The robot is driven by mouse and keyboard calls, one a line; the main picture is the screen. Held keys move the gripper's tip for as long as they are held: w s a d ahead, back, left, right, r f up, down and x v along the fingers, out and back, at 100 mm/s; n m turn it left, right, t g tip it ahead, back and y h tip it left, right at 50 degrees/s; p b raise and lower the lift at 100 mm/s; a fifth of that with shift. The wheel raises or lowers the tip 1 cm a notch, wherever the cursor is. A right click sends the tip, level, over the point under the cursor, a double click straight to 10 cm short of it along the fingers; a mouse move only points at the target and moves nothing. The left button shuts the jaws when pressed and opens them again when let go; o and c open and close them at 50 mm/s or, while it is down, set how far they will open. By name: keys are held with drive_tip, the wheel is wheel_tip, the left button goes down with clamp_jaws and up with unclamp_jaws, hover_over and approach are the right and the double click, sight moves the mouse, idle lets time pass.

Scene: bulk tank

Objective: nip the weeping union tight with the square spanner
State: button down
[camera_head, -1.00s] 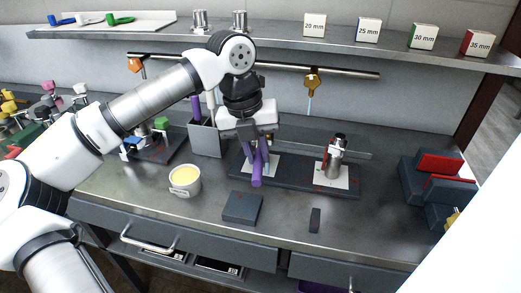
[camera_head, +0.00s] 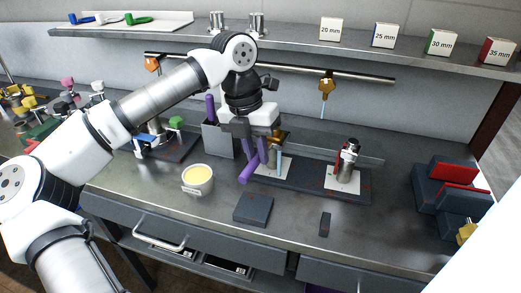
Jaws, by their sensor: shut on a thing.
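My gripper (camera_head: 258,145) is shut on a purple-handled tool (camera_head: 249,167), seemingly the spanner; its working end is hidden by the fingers. It hangs over the left end of a dark base plate (camera_head: 306,187). A second, steel fitting (camera_head: 348,160) with a dark red part stands on the right white pad (camera_head: 342,182). Which one weeps is not clear.
A grey holder (camera_head: 218,141) with a purple handle stands behind left of my gripper. A white cup (camera_head: 197,180) of yellow stuff, a dark block (camera_head: 253,208) and a small dark piece (camera_head: 325,224) lie in front. Blue-grey and red blocks (camera_head: 440,187) stand at right. A shelf (camera_head: 290,45) runs above.

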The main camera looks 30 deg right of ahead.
drive_tip(key=shift+w+a+m+y+p, duration=0.15)
drive_tip(key=shift+w+a+m+p, duration=0.15)
drive_tip(key=shift+w+m, duration=0.45)
drive_tip(key=shift+w+a+m+y+p, duration=0.2)
drive_tip(key=shift+w+m, duration=0.3)
drive_tip(key=shift+m, duration=0.45)
drive_tip(key=shift+s+n, duration=0.25)
drive_tip(key=shift+n, duration=0.05)
drive_tip(key=shift+r, duration=0.1)
wheel_tip(320, 180, up, 7)
drive_tip(key=p, duration=0.4)
idle(0.8)
